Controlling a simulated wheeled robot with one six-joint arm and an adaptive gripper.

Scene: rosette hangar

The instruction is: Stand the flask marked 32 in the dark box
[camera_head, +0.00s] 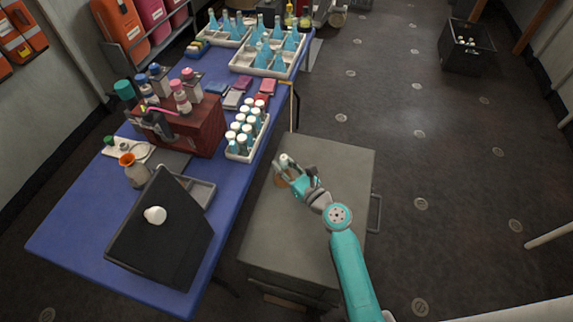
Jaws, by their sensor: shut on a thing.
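My gripper (287,168) is over the grey cabinet top, shut on a small white-capped flask (284,157). The fingers hide much of it, and a tan patch shows just below them. No number can be read on it. A dark box (186,262) sits at the near end of the blue table, left of my gripper and apart from it. A white-capped thing (155,214) shows within the box's outline; its lower part cannot be made out. Several white-capped bottles stand in a white rack (237,156) on the table, left of and beyond my gripper.
The grey cabinet (318,160) stands beside the blue table (75,225). A reddish-brown case (203,128), an orange-topped flask (134,171) and a grey tray (200,190) crowd the table near the box. Trays of blue flasks (270,60) are farther back. A black crate (468,57) is on the floor.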

